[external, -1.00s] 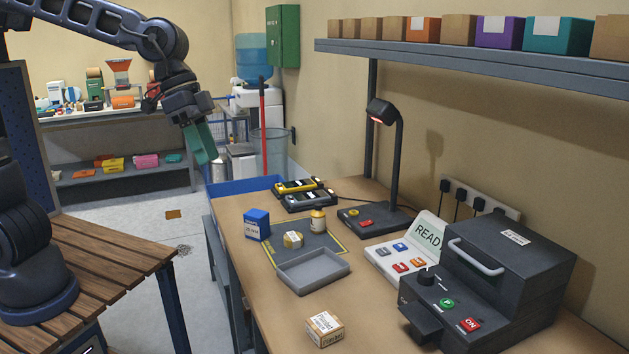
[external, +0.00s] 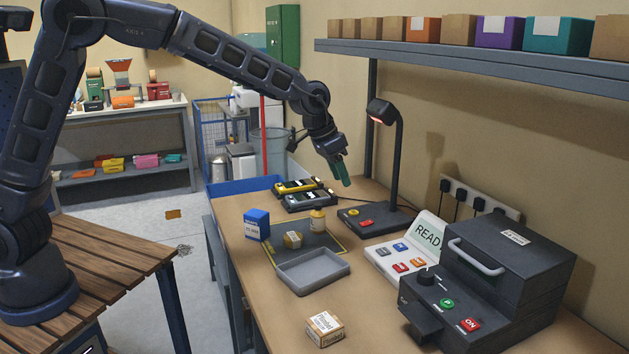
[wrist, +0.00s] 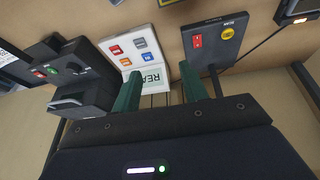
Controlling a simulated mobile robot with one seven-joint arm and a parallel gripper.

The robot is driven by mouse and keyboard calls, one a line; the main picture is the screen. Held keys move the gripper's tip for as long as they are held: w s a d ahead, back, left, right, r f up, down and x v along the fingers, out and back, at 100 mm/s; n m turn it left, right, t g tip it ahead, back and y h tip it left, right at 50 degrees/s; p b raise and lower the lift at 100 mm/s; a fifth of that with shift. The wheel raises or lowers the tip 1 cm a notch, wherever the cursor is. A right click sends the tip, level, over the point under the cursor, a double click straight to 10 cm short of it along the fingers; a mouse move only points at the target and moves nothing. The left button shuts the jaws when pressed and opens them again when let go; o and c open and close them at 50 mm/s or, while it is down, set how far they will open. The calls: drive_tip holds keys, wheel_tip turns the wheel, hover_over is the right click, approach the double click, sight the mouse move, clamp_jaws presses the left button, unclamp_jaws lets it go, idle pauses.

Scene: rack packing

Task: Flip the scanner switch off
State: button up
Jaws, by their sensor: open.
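The scanner (external: 398,160) is a dark stand with a hooded head on a flat base near the wall. Its base (external: 385,217) carries a red switch (external: 366,223) and a yellow button (external: 353,212). In the wrist view the red switch (wrist: 197,41) sits beside the round yellow button (wrist: 227,33), beyond the right finger. I cannot tell the switch's position. My gripper (external: 343,182), with green fingers, is above the bench, behind and left of the scanner stand. In the wrist view my gripper (wrist: 159,72) is open and empty, apart from the switch.
A white READY panel (external: 392,262) with coloured buttons and a dark machine (external: 490,285) stand right of the scanner. A grey tray (external: 312,285), a blue box (external: 257,224) and small packages occupy the bench's left. A shelf (external: 480,62) of boxes overhangs the back.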

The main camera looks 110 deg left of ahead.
drive_tip(key=y, duration=0.1)
approach(369, 221)
drive_tip(key=shift+n+g, duration=0.3)
drive_tip(key=shift+n, duration=0.1)
drive_tip(key=x, duration=0.7)
drive_tip(key=shift+w, duration=0.25)
drive_tip(key=shift+c, duration=0.4)
clamp_jaws()
drive_tip(key=shift+w+a+f+g+h, duration=0.1)
drive_tip(key=shift+w+g+h, duration=0.1)
drive_tip(key=shift+g+h, duration=0.3)
drive_tip(key=shift+w+a+g+h, duration=0.1)
drive_tip(key=shift+w+g+h, duration=0.05)
drive_tip(key=shift+g+h, duration=0.3)
drive_tip(key=shift+o, duration=0.4)
unclamp_jaws()
